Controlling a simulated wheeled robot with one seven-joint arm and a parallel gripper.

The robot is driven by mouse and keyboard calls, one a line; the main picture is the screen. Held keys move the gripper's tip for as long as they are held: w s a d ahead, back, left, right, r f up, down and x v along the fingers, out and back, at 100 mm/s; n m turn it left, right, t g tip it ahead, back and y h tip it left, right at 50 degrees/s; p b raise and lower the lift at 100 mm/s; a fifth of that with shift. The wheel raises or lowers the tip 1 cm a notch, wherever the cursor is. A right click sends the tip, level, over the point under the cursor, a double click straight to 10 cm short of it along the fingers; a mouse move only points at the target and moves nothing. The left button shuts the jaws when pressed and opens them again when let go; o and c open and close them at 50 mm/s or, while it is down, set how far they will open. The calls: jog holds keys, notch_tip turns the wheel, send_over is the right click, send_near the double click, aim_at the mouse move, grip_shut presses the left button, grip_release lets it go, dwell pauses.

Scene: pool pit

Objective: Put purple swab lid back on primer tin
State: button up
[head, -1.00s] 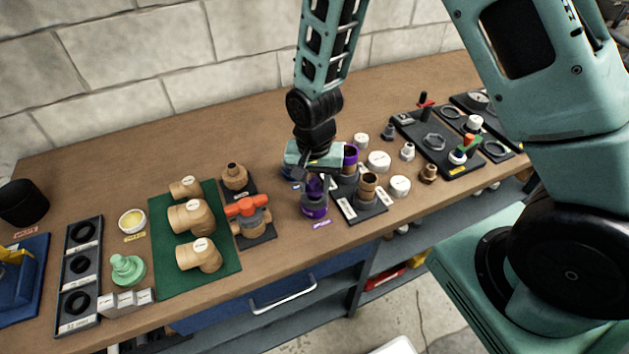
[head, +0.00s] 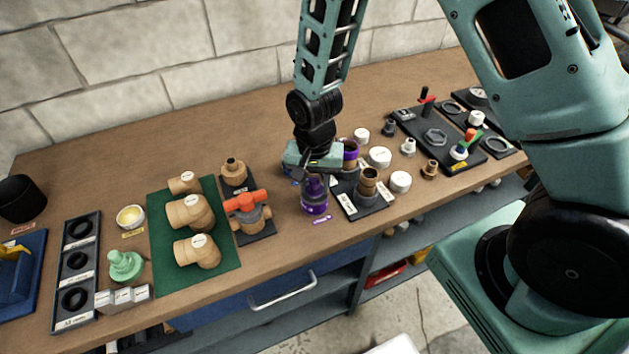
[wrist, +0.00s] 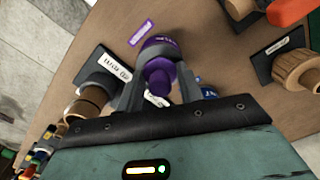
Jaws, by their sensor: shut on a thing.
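My gripper (head: 314,180) points down over the front middle of the bench. It is shut on the purple swab lid (wrist: 158,76), whose knob sits between the two fingers in the wrist view. The purple primer tin (head: 316,208) stands upright on the bench directly below the fingers. In the wrist view the tin (wrist: 160,47) shows just beyond the lid, with pale lettering on it. The lid appears in line with the tin and at or very near its top; whether it is fully seated is hidden by the fingers.
A purple-edged label (head: 322,219) lies in front of the tin. A black board (head: 350,209) with brown fittings is close on the right, and an orange-handled valve (head: 246,205) is on the left. White caps (head: 400,182) stand farther right. Bare wood separates the tin from the valve.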

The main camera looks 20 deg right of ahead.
jog(key=o, duration=1.3)
jog(key=shift+r+p, duration=3.25)
jog(key=shift+r, duration=0.75)
jog(key=s+a+r+n+b, duration=0.2)
jog(key=s+r+n, duration=0.1)
jog(key=s, duration=0.3)
jog(key=s+a+r+n+b, duration=0.2)
jog(key=s+r+n+b, duration=0.1)
jog(key=s+n, duration=0.3)
jog(key=s+a+r+n+b, duration=0.2)
jog(key=s+r+n, duration=0.2)
jog(key=s, duration=0.4)
jog(key=shift+a+r+n+y, duration=0.15)
jog(key=shift+r+n+y, duration=0.2)
jog(key=shift+r, duration=0.35)
